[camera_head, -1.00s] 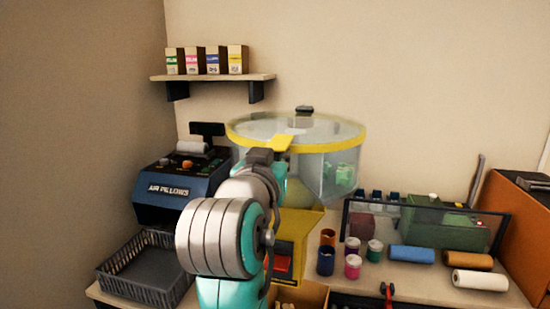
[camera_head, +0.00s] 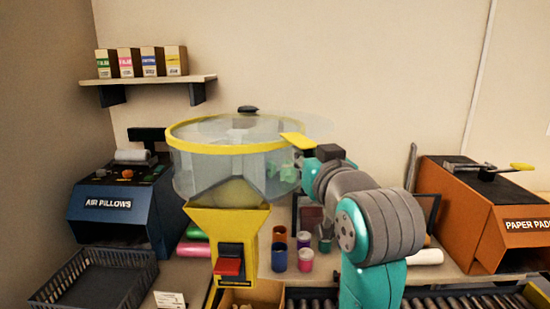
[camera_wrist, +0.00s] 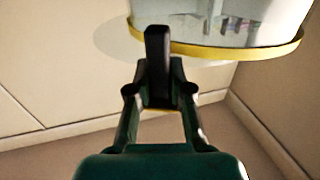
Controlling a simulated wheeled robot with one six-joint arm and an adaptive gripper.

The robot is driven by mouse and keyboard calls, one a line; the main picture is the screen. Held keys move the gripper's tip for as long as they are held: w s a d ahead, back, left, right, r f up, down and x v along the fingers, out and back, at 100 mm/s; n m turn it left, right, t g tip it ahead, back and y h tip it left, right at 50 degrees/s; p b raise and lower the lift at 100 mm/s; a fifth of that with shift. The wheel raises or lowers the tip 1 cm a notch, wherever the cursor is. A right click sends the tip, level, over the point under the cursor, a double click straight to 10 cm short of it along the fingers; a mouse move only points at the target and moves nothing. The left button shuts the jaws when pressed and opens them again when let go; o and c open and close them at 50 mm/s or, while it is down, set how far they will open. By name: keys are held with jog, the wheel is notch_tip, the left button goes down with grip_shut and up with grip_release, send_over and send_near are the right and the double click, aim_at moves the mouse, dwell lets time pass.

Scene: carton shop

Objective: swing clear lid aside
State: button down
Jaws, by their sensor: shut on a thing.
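The clear lid (camera_head: 318,127) is a see-through disc on the round clear bin with a yellow rim (camera_head: 180,146). It sits off-centre, with its right edge jutting past the rim; the overhang also shows in the wrist view (camera_wrist: 113,40). The lid's yellow tab (camera_head: 297,140) points right, toward my gripper (camera_head: 314,153). My gripper, seen in the wrist view (camera_wrist: 158,45), is shut on the tab; the fingers hide most of the grip. A small dark knob (camera_head: 247,109) stands at the back of the bin's top.
A blue air pillows machine (camera_head: 115,205) and a grey basket (camera_head: 92,283) stand left. Small paint pots (camera_head: 279,258) stand right of the yellow stand (camera_head: 228,225). An orange paper pads machine (camera_head: 470,215) is at right. A shelf (camera_head: 150,88) with small boxes hangs behind.

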jog(key=w+d+n+g+y, duration=0.3)
jog(key=w+d+y, duration=0.3)
jog(key=w+d, duration=1.1)
jog(key=shift+w+d+n, duration=0.15)
jog(key=shift+d+n, duration=0.55)
jog(key=shift+d, duration=0.6)
jog(key=c, duration=1.1)
grip_release()
jog(key=v, duration=1.2)
jog(key=shift+w+d+f, duration=0.1)
